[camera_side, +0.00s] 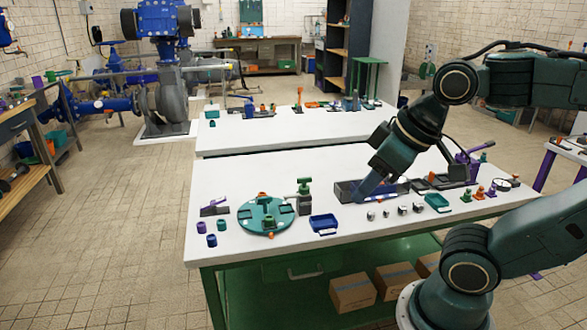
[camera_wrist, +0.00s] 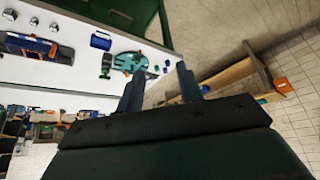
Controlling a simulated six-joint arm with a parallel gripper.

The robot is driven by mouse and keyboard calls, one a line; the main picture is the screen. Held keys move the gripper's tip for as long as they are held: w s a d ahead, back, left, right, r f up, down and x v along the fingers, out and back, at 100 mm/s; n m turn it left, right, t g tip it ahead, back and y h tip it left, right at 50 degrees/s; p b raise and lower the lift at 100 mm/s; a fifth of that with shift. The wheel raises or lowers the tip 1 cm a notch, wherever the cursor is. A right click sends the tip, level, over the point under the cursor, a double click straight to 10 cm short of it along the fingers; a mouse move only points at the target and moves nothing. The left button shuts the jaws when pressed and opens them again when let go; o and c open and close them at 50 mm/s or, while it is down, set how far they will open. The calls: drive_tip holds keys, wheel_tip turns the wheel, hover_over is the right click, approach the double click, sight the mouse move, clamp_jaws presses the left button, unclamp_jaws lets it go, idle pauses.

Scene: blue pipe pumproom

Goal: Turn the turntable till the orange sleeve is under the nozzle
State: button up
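The round teal turntable (camera_side: 255,222) lies on the white table at its front left, with several small pieces on it, some orange. They are too small to tell which is the orange sleeve. A green-topped stand (camera_side: 304,187), seemingly the nozzle, rises at the turntable's right edge. The turntable (camera_wrist: 122,60) and the stand (camera_wrist: 106,64) also show in the wrist view. My gripper (camera_side: 368,190) is over the dark long tray, right of the turntable and apart from it. In the wrist view my gripper (camera_wrist: 158,72) has its fingers spread, with nothing between them.
A blue tray (camera_side: 323,222) lies right of the turntable. Purple and blue cylinders (camera_side: 211,240) and a purple-grey tool (camera_side: 214,207) stand to its left. The dark long tray (camera_side: 345,191) is behind right; small metal knobs (camera_side: 387,212) and a teal tray (camera_side: 437,202) lie further right.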

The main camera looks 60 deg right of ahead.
drive_tip(key=shift+c, duration=0.4)
drive_tip(key=w+d+r+n+g, duration=0.1)
drive_tip(key=w+d+r+n, duration=0.2)
drive_tip(key=w, duration=0.7)
drive_tip(key=n+g, duration=0.5)
drive_tip(key=n, duration=0.1)
hover_over(265, 206)
wheel_tip(265, 206, down, 14)
drive_tip(key=shift+w+d+f, duration=0.1)
drive_tip(key=shift+w+d, duration=0.15)
drive_tip(key=shift+d, duration=0.1)
drive_tip(key=shift+f, duration=0.1)
wheel_tip(265, 206, down, 14)
drive_tip(key=shift+r, duration=0.2)
